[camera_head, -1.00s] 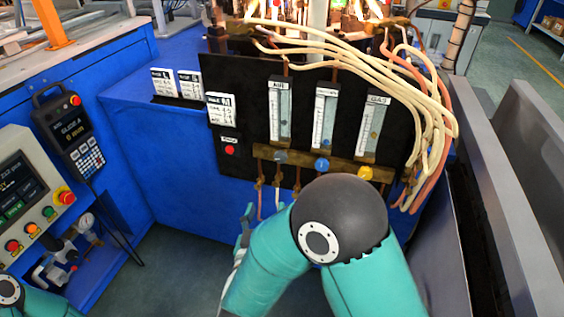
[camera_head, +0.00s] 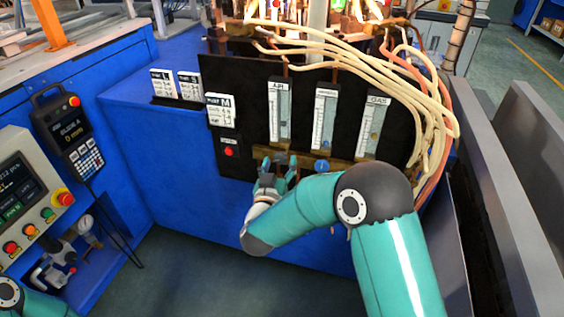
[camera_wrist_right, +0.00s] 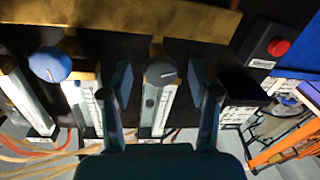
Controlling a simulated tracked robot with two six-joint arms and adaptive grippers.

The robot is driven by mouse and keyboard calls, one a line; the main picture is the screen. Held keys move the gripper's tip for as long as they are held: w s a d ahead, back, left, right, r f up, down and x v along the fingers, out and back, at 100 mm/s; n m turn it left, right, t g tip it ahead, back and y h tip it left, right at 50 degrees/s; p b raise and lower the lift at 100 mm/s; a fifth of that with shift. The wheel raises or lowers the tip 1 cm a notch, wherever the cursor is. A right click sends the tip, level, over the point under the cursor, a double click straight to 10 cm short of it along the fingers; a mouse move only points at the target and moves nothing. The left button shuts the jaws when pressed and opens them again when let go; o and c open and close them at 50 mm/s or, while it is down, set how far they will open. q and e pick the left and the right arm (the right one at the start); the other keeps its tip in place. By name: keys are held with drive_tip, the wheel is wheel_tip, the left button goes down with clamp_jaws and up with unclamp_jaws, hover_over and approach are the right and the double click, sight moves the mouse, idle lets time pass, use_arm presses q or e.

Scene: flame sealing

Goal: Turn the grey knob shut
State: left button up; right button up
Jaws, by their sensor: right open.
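The grey knob (camera_wrist_right: 160,74) sits on the brass bar below the AIR flow tube, with a pale mark line on its face. In the right wrist view it is between the two fingers of my right gripper (camera_wrist_right: 161,84), with a gap on both sides. My right gripper is open and empty around the knob. In the head view my right gripper (camera_head: 279,166) is at the bar under the AIR tube (camera_head: 279,112), and its fingers partly hide the knob. My left gripper is out of view.
A blue knob (camera_head: 321,165) is close beside on the same bar. My right arm hides the yellow knob. A red button (camera_head: 228,152) is on the panel to the left. Pale hoses (camera_head: 425,110) hang at the right.

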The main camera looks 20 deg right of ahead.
drive_tip(key=shift+w+d, duration=0.25)
drive_tip(key=shift+w, duration=0.3)
